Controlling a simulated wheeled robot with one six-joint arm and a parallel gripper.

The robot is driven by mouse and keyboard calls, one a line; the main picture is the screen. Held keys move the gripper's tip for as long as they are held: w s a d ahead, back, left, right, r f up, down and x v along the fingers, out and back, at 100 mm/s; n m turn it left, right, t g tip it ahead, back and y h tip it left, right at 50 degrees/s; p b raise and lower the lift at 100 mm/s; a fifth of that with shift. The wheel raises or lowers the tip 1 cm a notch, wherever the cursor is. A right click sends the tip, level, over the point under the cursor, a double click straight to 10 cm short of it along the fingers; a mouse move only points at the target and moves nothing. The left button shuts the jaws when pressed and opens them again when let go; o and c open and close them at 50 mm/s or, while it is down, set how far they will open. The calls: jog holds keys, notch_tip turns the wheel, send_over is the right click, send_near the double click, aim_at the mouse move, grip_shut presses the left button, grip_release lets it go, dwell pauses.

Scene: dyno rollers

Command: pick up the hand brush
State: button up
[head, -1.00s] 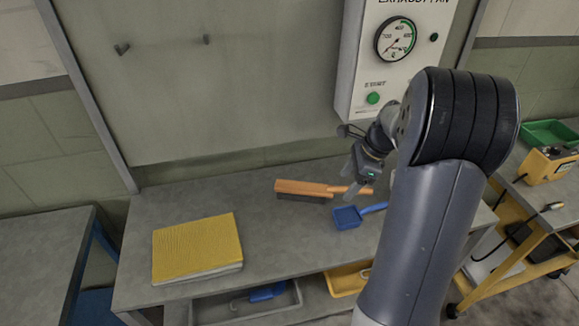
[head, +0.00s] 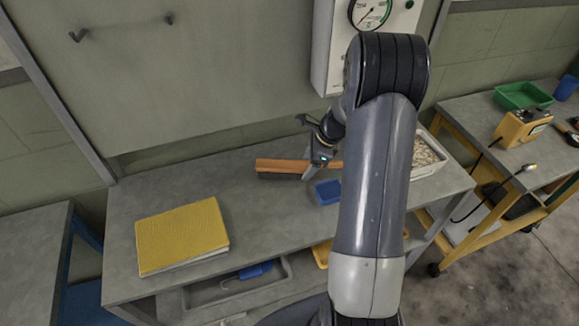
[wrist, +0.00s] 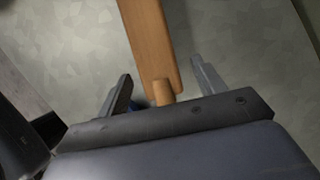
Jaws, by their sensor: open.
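The hand brush (head: 280,165) lies on the grey bench, with an orange-brown wooden body and dark bristles below. In the wrist view the brush's wooden block (wrist: 148,40) runs down between my fingers to its narrower round handle. My gripper (head: 317,160) is at the handle end of the block; it also shows in the wrist view (wrist: 160,69). Its fingers are open, one on each side of the brush, with visible gaps. Most of the handle is hidden by my gripper and palm.
A blue dustpan (head: 327,192) lies just in front of the gripper, partly behind my arm. A yellow-covered book or pad (head: 182,236) lies at left on the bench. A white tray (head: 428,170) stands right of my arm. A gauge box (head: 325,50) hangs on the wall above.

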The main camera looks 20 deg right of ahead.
aim_at(307, 165)
jog(key=shift+a+f, duration=0.2)
jog(key=shift+f, duration=0.4)
jog(key=shift+c, duration=0.5)
jog(key=c, duration=1.2)
jog(key=shift+o, duration=0.2)
jog(key=shift+w+r, duration=0.1)
jog(key=shift+r, duration=0.05)
notch_tip(307, 165, up, 10)
jog(key=shift+f+b, duration=0.1)
jog(key=shift+b, duration=0.35)
